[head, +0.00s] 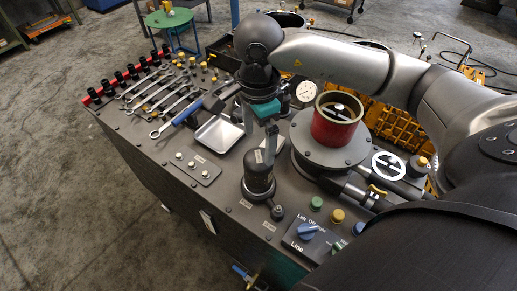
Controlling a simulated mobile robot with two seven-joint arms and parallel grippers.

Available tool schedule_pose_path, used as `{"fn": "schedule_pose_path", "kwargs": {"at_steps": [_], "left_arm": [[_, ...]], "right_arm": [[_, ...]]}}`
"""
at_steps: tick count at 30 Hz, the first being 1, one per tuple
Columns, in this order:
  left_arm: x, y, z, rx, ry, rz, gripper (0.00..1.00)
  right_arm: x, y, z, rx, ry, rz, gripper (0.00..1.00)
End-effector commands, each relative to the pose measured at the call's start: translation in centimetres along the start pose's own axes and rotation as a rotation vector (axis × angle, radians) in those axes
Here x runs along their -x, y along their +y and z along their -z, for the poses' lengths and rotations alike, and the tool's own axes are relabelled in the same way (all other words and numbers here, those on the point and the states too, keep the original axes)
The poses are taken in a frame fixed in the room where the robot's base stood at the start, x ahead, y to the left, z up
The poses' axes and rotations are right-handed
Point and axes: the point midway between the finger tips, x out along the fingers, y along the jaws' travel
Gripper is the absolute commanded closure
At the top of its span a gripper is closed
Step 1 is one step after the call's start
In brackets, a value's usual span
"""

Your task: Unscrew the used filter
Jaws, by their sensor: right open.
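The filter appears to be the dark upright canister (259,182) with a pale label, standing on the front part of the grey bench top. My right gripper (261,143) points down at the canister's top, with its fingers apart. One finger overlaps the canister's upper edge in the picture; I cannot tell whether it touches. Nothing shows held between the fingers. My left gripper is out of view.
A metal tray (217,134) and several wrenches (160,100) lie left of the canister. A red cup-shaped part (334,128) stands on a round grey housing to the right. A blue selector knob (307,232) and coloured buttons are in front.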

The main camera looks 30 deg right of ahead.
Motion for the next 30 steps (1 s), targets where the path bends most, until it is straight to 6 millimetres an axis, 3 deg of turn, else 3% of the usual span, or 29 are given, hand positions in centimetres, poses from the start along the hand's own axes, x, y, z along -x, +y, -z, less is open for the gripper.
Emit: {"fn": "schedule_pose_path", "kwargs": {"at_steps": [4,9,18,30], "left_arm": [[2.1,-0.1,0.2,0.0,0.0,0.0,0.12],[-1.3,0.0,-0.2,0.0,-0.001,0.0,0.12],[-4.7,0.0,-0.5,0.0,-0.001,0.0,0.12],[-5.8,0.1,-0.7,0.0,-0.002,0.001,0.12]], "right_arm": [[0.4,0.1,0.0,-0.189,0.0,-0.003,0.0],[-2.9,0.0,0.0,-0.191,0.001,0.0,0.0],[-6.3,0.0,0.0,-0.189,0.0,0.001,0.0],[-7.5,-0.1,0.0,-0.188,0.0,0.001,0.0]]}}
